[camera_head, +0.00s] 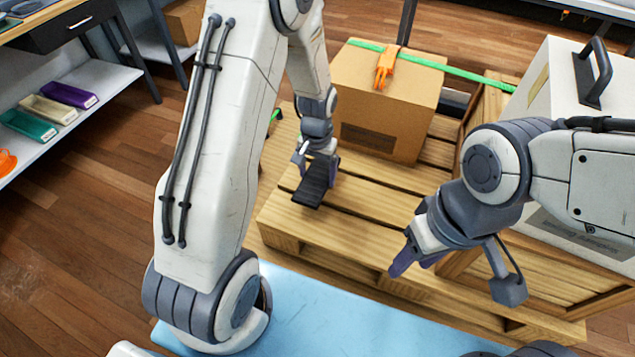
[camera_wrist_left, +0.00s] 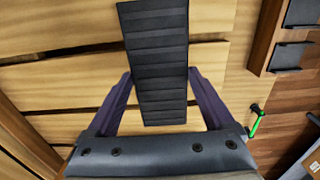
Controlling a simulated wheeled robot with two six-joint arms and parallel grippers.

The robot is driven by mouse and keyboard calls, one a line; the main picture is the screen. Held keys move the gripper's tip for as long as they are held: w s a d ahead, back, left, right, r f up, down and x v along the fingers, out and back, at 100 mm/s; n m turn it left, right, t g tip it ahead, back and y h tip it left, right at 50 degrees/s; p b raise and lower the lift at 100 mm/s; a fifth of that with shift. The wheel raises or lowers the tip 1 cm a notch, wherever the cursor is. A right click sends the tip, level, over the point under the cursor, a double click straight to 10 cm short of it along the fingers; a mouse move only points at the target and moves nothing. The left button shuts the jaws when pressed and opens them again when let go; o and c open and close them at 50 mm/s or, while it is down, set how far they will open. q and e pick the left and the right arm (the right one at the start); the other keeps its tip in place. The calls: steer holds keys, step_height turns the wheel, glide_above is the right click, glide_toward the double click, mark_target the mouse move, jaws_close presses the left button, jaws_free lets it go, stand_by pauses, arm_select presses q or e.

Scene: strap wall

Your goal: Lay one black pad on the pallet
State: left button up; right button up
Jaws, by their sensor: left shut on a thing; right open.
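A black ribbed pad (camera_head: 312,186) is in my left gripper (camera_head: 322,168) over the left part of the wooden pallet (camera_head: 352,232). In the left wrist view the pad (camera_wrist_left: 158,60) runs up from between the two purple fingers of my left gripper (camera_wrist_left: 160,98). Pallet boards (camera_wrist_left: 75,75) show under it. I cannot tell whether the pad touches the boards. My right gripper (camera_head: 408,258) is open and empty over the pallet's front right part.
A cardboard box (camera_head: 385,105) with a green strap (camera_head: 445,66) and an orange clip (camera_head: 384,68) stands on the pallet's back. A white case (camera_head: 555,105) with a black handle is at the right. A light blue surface (camera_head: 330,315) lies in front. Two black pieces (camera_wrist_left: 291,56) show beside the pallet.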

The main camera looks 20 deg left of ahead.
mark_target(317, 177)
arm_select(q)
steer(key=shift+a+f, duration=0.1)
steer(key=shift+f, duration=2)
steer(key=o, duration=1.2)
steer(key=shift+f, duration=0.15)
steer(key=shift+o, duration=0.2)
step_height(317, 177, up, 12)
steer(key=shift+f+p, duration=0.15)
steer(key=shift+p, duration=0.15)
steer(key=shift+s+r, duration=0.1)
steer(key=shift+r, duration=0.25)
steer(key=s+d+r+m, duration=0.4)
steer(key=s+d+r, duration=0.4)
steer(key=s+d, duration=0.3)
steer(key=s+d+r+m, duration=0.1)
steer(key=s, duration=0.5)
steer(key=s+d+r+m+h, duration=0.1)
steer(key=s+d+r+m, duration=0.1)
steer(key=s, duration=0.4)
steer(key=shift+s+d, duration=0.2)
steer(key=shift+s, duration=0.1)
